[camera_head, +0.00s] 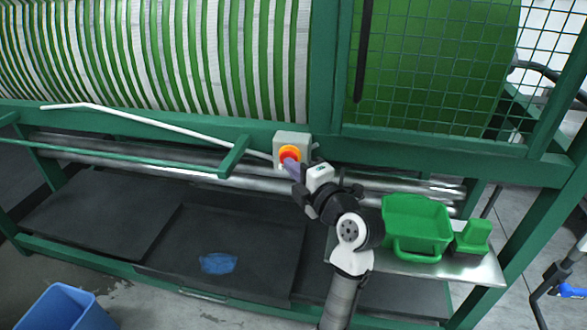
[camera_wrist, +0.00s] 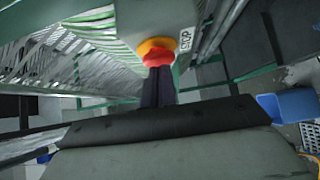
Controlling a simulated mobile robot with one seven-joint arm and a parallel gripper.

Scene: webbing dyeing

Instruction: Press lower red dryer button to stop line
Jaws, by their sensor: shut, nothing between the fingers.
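The red button (camera_wrist: 158,58) sits on a yellow ring on a pale control box (camera_head: 292,141) fixed to the green frame rail. In the head view the red button (camera_head: 289,158) is partly covered by my gripper (camera_head: 291,168). In the wrist view the closed fingers of my gripper (camera_wrist: 158,80) point at the button's lower part, with no clear gap between tips and button. I cannot tell whether they touch or press it. The fingers are shut and empty. A label reading "STOP" in part (camera_wrist: 186,38) is beside the button. No other button shows.
A green bin (camera_head: 418,222) and a small green scoop-like holder (camera_head: 473,236) stand on a metal shelf right of my arm. A white bar (camera_head: 150,122) runs left of the box. Dark trays (camera_head: 240,240) lie below, one holding a blue patch. A blue bin (camera_head: 62,308) is front left.

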